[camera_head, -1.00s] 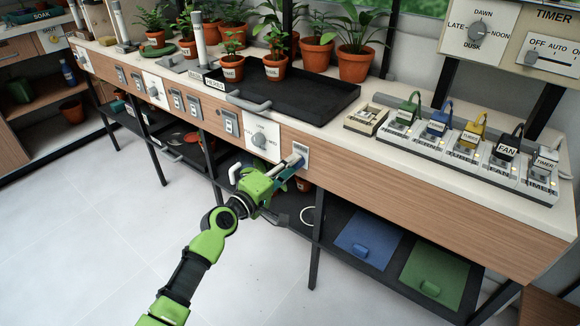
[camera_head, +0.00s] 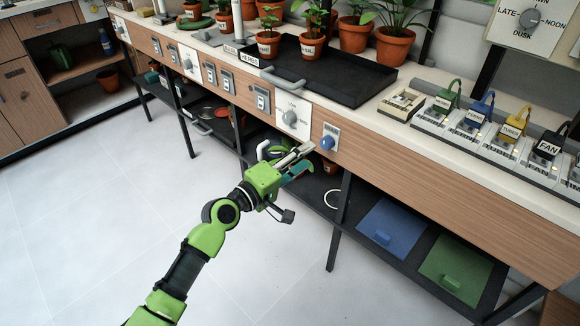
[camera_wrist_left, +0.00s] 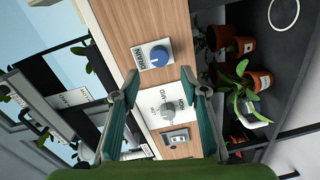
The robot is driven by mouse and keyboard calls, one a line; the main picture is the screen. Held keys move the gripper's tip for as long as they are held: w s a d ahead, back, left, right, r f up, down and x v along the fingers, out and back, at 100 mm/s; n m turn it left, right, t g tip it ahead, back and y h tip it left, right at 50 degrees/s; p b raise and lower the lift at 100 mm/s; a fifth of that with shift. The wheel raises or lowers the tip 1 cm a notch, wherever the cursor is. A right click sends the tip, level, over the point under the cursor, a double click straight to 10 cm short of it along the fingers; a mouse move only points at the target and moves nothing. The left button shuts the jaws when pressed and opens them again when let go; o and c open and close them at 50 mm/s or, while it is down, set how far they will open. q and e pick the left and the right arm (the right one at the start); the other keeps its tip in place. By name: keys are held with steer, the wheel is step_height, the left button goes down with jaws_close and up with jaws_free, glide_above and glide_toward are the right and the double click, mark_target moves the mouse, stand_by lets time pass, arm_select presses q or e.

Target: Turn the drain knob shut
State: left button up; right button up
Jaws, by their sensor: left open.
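The drain knob is a blue round knob (camera_head: 327,142) on a small white plate on the wooden front of the bench. It also shows in the left wrist view (camera_wrist_left: 159,54), on a plate lettered DRAIN, ahead of and beyond the fingertips. My left gripper (camera_head: 303,157) is open and empty, a little left of and below the knob, and apart from it. In the wrist view its two teal-padded fingers (camera_wrist_left: 165,92) stand wide apart, with a grey dial (camera_wrist_left: 168,111) seen between them. My right gripper is not in view.
A grey dial on a white plate (camera_head: 292,117) sits left of the knob. A black tray (camera_head: 345,86) and labelled switches with coloured clips (camera_head: 480,128) are on the bench top. A lower shelf holds a blue panel (camera_head: 391,226). The floor in front is clear.

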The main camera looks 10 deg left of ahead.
arm_select(q)
steer(key=shift+v, duration=2.7)
